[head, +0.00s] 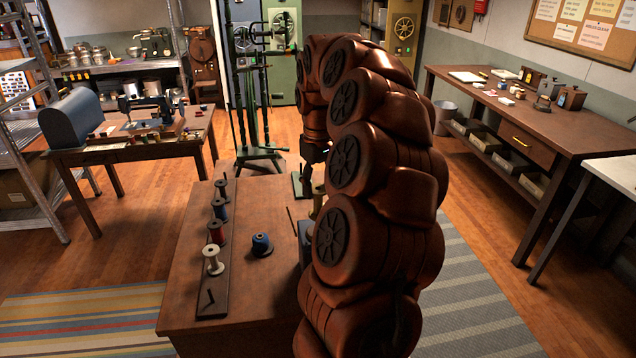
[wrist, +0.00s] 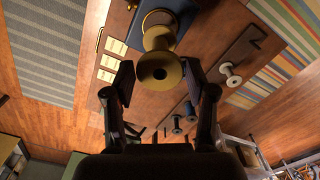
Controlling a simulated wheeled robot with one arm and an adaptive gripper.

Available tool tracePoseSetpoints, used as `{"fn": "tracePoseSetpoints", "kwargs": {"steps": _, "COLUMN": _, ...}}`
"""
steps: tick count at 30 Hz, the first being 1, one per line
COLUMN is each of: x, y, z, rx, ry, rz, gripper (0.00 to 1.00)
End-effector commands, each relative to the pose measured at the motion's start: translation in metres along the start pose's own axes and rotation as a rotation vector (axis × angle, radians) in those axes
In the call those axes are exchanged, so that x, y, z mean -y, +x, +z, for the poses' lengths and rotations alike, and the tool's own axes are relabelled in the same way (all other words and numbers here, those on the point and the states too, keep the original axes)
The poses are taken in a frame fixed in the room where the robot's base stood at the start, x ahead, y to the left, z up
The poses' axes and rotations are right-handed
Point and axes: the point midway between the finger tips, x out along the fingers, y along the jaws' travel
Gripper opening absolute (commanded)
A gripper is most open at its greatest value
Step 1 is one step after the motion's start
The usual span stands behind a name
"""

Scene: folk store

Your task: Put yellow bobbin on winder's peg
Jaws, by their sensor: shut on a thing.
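The yellow bobbin (wrist: 160,71) is in the middle of the wrist view, its round end with a centre hole facing the camera. My gripper (wrist: 160,82) is shut on it, one finger at each side. In the head view, a part of the yellow bobbin (head: 318,204) shows beside my arm, which hides most of it. The winder (head: 305,241) is a dark box on the table, largely behind my arm; its blue top (wrist: 128,20) shows beyond the bobbin in the wrist view. The peg is hidden, and I cannot tell whether the bobbin is around it.
A dark peg board (head: 229,243) stands on the wooden table (head: 183,285), holding several bobbins, including a white one (head: 213,263) and a red one (head: 215,233). Its front peg (head: 211,298) is empty.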

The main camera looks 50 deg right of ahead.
Motion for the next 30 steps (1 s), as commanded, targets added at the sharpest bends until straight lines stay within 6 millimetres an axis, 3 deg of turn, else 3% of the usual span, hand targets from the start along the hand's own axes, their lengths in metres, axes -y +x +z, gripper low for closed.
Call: {"fn": "tracePoseSetpoints", "kwargs": {"steps": 30, "x": 0.000, "y": 0.034, "z": 0.000, "rx": 0.001, "ry": 0.000, "rz": 0.000, "gripper": 0.39}}
